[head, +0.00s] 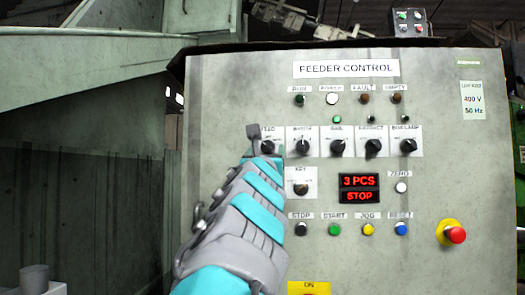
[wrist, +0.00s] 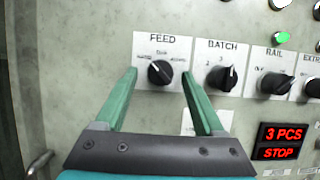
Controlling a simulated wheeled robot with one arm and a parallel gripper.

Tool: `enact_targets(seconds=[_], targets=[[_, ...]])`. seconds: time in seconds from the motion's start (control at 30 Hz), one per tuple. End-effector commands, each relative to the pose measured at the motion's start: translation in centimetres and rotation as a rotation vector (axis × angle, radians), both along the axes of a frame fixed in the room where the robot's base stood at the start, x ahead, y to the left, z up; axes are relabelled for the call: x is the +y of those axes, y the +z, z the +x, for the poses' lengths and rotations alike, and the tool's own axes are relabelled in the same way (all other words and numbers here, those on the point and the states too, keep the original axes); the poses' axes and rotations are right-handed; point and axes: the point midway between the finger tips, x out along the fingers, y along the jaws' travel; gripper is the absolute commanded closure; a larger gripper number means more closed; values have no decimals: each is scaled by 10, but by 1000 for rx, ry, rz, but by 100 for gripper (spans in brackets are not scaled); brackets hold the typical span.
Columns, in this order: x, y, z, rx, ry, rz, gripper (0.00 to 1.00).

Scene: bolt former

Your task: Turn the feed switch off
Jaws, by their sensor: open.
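The feed switch (wrist: 160,73) is a black rotary knob on a white plate marked FEED, at the upper middle of the wrist view. Its light pointer mark seems to point up and left; the small position words are hard to read. In the head view, the feed switch (head: 268,147) is partly covered by my gripper. My gripper (wrist: 160,82) is open, its two green fingers on the left and right of the knob in the picture. I see nothing between the fingers that they grip, and cannot tell how far the tips are from the panel.
The batch switch (wrist: 221,77) sits close to the right finger, with the rail switch (wrist: 275,83) beyond it. A red display (head: 359,188) reads 3 PCS, STOP. Push buttons and a red emergency stop (head: 455,235) lie lower on the panel (head: 235,90).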

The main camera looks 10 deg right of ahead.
Motion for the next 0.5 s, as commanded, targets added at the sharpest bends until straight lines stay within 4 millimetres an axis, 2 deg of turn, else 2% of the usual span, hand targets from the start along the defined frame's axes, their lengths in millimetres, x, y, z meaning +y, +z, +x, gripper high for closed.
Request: enact_targets(seconds=[0.3, 0.5], targets=[[-2, 1, 1, 0, 0, 0, 29], [-2, 1, 1, 0, 0, 0, 52]])
